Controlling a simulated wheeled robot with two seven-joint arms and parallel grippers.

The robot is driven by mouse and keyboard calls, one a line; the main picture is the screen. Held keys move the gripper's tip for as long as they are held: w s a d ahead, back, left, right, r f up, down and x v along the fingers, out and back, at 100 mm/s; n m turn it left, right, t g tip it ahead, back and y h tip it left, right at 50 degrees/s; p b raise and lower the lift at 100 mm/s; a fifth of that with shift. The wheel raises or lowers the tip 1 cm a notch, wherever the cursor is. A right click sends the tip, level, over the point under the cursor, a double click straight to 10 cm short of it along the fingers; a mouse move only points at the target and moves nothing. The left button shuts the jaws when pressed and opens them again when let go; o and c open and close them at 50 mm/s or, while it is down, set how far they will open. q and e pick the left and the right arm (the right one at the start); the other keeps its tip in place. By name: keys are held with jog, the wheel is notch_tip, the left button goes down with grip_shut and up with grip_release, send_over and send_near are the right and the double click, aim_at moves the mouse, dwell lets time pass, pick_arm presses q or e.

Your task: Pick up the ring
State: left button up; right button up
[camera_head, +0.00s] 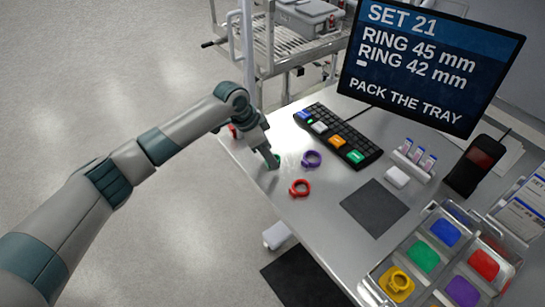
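My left arm reaches in from the left, and its gripper (271,161) points down at the table's left edge area. A small green piece (277,158) shows right at its fingertips, mostly hidden; I cannot tell whether it is held. A purple ring (311,159) lies on the table just right of the gripper. A red ring (300,188) lies below the purple one, apart from it. Another red piece (233,130) shows partly behind my arm. My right gripper is out of view.
A keypad (345,138) with coloured keys lies behind the rings. A screen (428,60) reads SET 21, RING 45 mm, RING 42 mm, PACK THE TRAY. A dark mat (374,208), a vial rack (411,166) and a dark handheld device (474,166) stand right. A cart (292,50) is behind.

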pick_arm(q)
jog(key=shift+x, duration=0.85)
jog(key=shift+c, duration=0.4)
jog(key=c, duration=1)
jog(key=shift+c, duration=0.2)
jog(key=shift+r+b, duration=0.45)
jog(key=shift+r, duration=0.35)
notch_tip(320, 180, up, 2)
jog(key=shift+r+b, duration=0.25)
jog(key=shift+b, duration=0.5)
jog(key=s+d+r+b, duration=0.1)
jog(key=s+d+r, duration=0.1)
jog(key=s, duration=0.3)
jog(key=s+d+r+b, duration=0.2)
jog(key=s+r, duration=0.3)
jog(key=shift+s+d, duration=0.35)
jog(key=shift+d, duration=0.05)
